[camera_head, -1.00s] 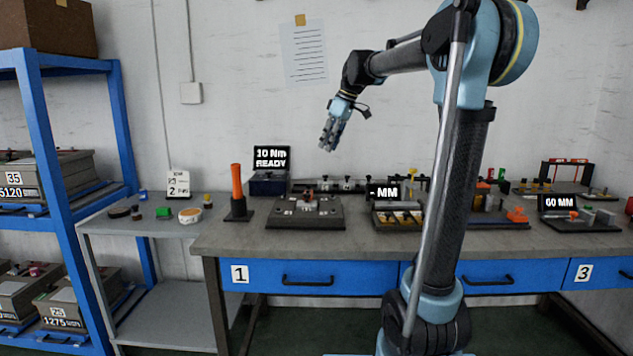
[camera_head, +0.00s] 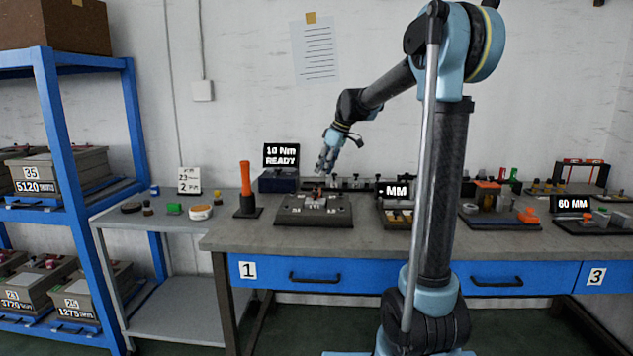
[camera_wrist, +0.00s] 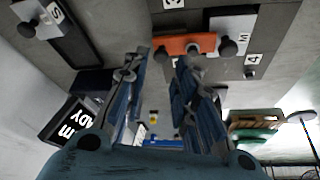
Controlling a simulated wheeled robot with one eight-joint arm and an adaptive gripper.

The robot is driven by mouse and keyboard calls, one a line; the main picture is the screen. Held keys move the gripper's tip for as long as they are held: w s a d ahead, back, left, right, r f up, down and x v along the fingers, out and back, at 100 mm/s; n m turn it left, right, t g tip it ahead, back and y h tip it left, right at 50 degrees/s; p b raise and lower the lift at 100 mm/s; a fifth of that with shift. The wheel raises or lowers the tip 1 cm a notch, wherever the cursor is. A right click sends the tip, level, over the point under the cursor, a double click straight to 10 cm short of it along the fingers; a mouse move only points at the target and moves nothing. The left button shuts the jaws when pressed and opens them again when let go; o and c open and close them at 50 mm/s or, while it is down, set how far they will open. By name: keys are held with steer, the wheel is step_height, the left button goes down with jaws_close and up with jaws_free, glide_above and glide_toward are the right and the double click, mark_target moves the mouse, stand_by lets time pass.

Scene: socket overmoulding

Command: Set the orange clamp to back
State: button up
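The orange clamp (camera_wrist: 184,45) shows in the wrist view as a flat bar with dark knobs near it, beside a white plate on a dark grey fixture. My gripper (camera_wrist: 162,64) is open and empty, its fingertips just short of the clamp in that picture. In the head view my gripper (camera_head: 325,162) points down above the grey fixture (camera_head: 293,218) on the bench.
An orange upright handle (camera_head: 246,180) stands left of the fixture. The "10 Nm READY" display (camera_head: 281,156) is behind it, and the "- MM" display (camera_head: 393,191) is to the right. More fixtures fill the bench's right side. The front bench strip is clear.

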mark_target(318, 183)
steer(key=shift+x, duration=2.55)
steer(key=shift+c, duration=0.2)
